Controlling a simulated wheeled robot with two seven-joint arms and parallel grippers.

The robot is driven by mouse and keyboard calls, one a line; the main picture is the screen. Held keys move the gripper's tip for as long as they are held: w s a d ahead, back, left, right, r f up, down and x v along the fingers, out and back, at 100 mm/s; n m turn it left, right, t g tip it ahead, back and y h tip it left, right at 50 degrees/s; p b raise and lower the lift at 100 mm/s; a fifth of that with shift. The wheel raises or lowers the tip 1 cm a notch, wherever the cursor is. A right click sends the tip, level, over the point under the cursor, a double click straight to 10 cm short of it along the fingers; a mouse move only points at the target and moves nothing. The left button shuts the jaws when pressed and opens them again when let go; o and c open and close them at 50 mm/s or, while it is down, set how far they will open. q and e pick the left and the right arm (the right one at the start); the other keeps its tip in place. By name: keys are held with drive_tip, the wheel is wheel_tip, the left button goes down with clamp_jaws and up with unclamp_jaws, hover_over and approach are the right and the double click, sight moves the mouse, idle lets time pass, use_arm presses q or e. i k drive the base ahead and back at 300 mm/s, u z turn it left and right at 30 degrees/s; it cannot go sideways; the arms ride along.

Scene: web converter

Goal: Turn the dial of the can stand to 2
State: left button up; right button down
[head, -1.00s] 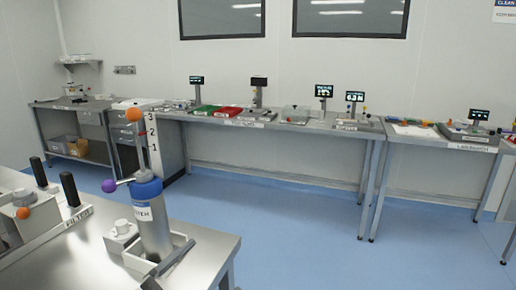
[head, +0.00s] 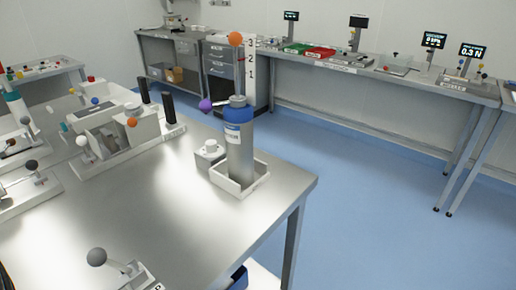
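The can stand (head: 236,182) is a white tray near the right corner of the steel table. A grey metal can (head: 239,155) with a blue collar stands upright in it. A small white dial (head: 210,147) on a block sits at the left of the can. The dial's setting is too small to read. Behind the can rises a white scale plate (head: 249,65) marked 3, 2, 1 from top to bottom. An orange ball (head: 235,39) tops a rod there, and a purple ball (head: 205,105) sticks out to the left. Neither of my grippers is in view.
On the same table are a fixture with two black handles (head: 143,90), a grey-ball lever (head: 96,257) in front, and more levers at the left. Bare steel (head: 190,220) lies before the stand. Blue floor (head: 370,210) is open at the right; benches line the back wall.

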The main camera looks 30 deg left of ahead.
sight(211, 145)
drive_tip(key=z, duration=1.35)
drive_tip(key=i, duration=1.3)
drive_tip(key=u, duration=4.4)
drive_tip(key=i, duration=0.5)
drive_tip(key=z, duration=0.2)
